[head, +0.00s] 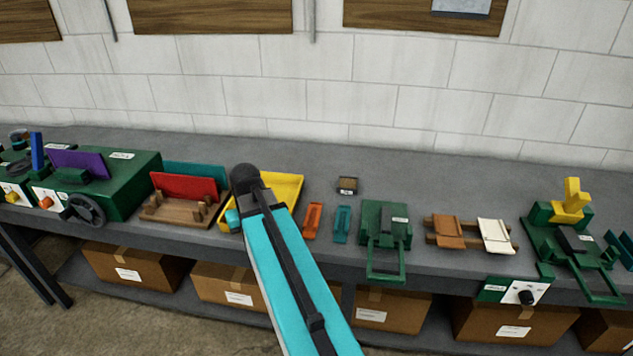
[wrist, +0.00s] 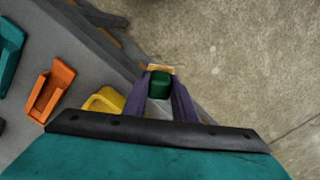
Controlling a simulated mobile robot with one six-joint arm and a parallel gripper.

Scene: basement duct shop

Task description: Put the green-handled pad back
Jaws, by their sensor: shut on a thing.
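In the wrist view my gripper (wrist: 161,92) is shut on the green-handled pad (wrist: 160,80). The green handle sits between the two fingers, with a tan edge showing beyond it. The pad appears to be off the bench's front edge, with floor behind it. In the head view my arm hides the gripper and pad. A yellow tray (head: 289,186) stands on the bench behind my arm, and part of a yellow thing (wrist: 104,100) shows left of the fingers. An orange holder (head: 312,222) and a teal holder (head: 342,225) stand right of the tray.
The grey bench (head: 400,170) has clear room along the back. A small dark block (head: 347,185) lies behind the holders. A wooden rack with a red panel (head: 185,187) stands left, and a green fixture (head: 385,222) right. Cardboard boxes (head: 395,308) sit below.

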